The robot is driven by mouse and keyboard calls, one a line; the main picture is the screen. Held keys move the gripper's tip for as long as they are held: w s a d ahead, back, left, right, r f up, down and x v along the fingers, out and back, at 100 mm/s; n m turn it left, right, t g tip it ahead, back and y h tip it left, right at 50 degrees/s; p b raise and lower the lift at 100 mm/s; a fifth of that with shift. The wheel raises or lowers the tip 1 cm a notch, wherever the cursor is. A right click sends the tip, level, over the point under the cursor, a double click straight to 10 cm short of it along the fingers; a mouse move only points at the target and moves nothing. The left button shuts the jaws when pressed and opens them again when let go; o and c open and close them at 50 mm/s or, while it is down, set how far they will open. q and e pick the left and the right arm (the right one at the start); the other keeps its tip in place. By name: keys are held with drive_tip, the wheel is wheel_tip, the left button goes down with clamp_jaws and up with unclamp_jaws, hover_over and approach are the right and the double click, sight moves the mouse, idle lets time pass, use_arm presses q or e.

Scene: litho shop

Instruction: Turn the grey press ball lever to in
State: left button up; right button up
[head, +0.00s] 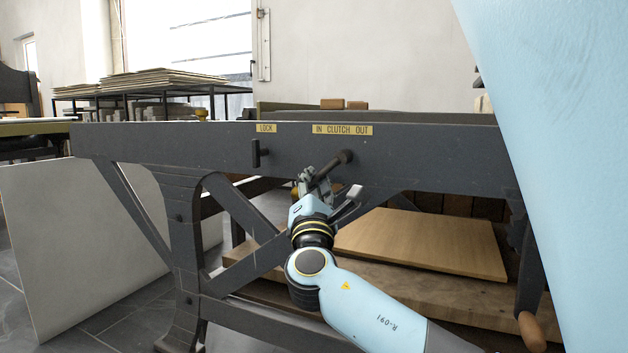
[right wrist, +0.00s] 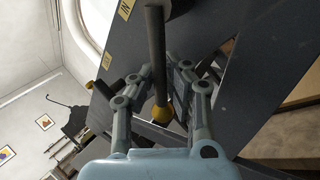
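The grey press (head: 220,145) has a long dark side beam with a yellow IN CLUTCH OUT plate (head: 342,130). Below the plate, the ball lever (head: 326,170) slants from its pivot down to the lower left, on the IN side. In the right wrist view its dark rod (right wrist: 157,65) ends in a brass-yellow ball (right wrist: 162,113). My right gripper (head: 315,183) is at the lever, with one finger on each side of the rod; it also shows in the right wrist view (right wrist: 160,68). I cannot tell whether the fingers press on it. My left gripper is out of view.
A small dark handle (head: 256,153) hangs left of the lever under the LOCK plate (head: 265,128). A wooden board (head: 420,243) lies beneath the beam. A crank with a wooden grip (head: 532,332) hangs at the lower right. Stacked sheets (head: 160,80) stand behind.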

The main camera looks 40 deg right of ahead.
drive_tip(key=o, duration=0.4)
drive_tip(key=shift+r, duration=0.15)
drive_tip(key=v, duration=1.2)
